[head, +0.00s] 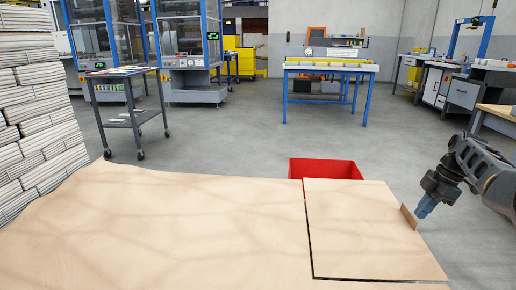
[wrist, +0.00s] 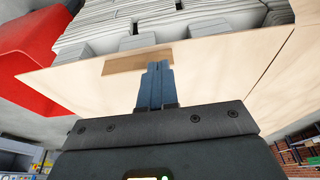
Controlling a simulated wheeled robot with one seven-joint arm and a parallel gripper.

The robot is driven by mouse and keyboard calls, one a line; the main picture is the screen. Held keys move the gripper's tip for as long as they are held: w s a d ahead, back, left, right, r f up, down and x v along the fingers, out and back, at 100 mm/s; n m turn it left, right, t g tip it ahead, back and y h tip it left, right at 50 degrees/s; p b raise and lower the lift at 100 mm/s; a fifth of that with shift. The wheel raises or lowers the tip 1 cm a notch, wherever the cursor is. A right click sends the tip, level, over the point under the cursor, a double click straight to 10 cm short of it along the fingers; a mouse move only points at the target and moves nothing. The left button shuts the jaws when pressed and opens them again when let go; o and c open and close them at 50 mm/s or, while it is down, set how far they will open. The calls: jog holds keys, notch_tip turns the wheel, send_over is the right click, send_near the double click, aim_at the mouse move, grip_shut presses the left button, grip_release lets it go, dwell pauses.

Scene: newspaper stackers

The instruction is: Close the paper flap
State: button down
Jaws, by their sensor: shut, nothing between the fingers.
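The paper flap (head: 365,225) is a tan square panel at the right end of the large tan paper sheet (head: 170,225) in the head view. Dark gaps run along its left and front edges, and it looks nearly level with the sheet. A small brown tab (head: 409,216) stands at its right edge. My gripper (head: 424,207) is just right of this tab, with blue fingers shut and empty. In the wrist view the fingertips (wrist: 158,66) overlap the tab (wrist: 125,64) on the flap (wrist: 225,62); I cannot tell whether they touch.
A red bin (head: 325,169) sits behind the flap. Stacked newspapers (head: 35,110) rise at the left; grey bundles (wrist: 150,25) show beyond the flap in the wrist view. A dark cart (head: 122,122) and a blue-framed table (head: 328,69) stand farther back, with open grey floor between.

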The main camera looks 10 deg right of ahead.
jog(key=shift+s+d+f+b, duration=0.1)
jog(key=shift+d+f+b, duration=0.1)
jog(key=shift+f+b, duration=0.65)
